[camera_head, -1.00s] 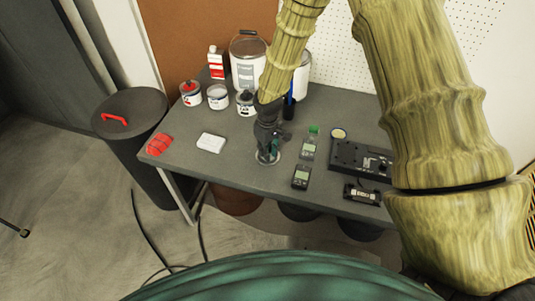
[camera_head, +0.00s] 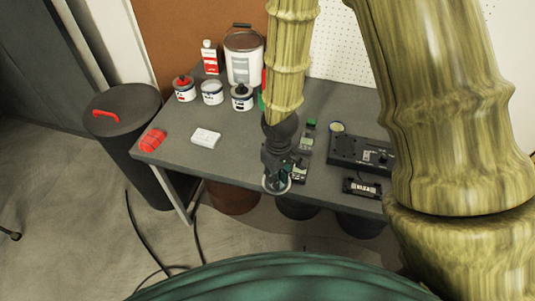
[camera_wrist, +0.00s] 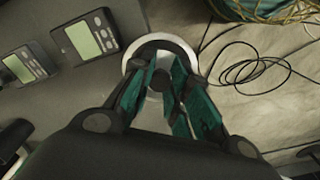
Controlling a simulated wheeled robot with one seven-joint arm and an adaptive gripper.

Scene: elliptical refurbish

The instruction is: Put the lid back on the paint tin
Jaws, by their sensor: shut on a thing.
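My gripper (camera_head: 277,178) is shut on a round pale lid (camera_wrist: 133,55) at the front edge of the table; its fingers (camera_wrist: 163,80) close on the dark knob at the lid's middle in the wrist view. The lid is partly hidden by the fingers and overlaps the table edge and floor in that view. Three small paint tins stand at the back left of the table, away from my gripper. The middle tin (camera_head: 212,94) shows no knob on top. The left tin (camera_head: 185,95) has a red knob, and the right tin (camera_head: 242,103) a dark one.
A large tin (camera_head: 242,65) and a red-and-white bottle (camera_head: 210,62) stand behind. A white box (camera_head: 205,138) and red cloth-like item (camera_head: 152,141) lie at left. Handheld meters (camera_wrist: 88,37) lie beside my gripper, and a black device (camera_head: 358,152) at right. The table's middle left is clear.

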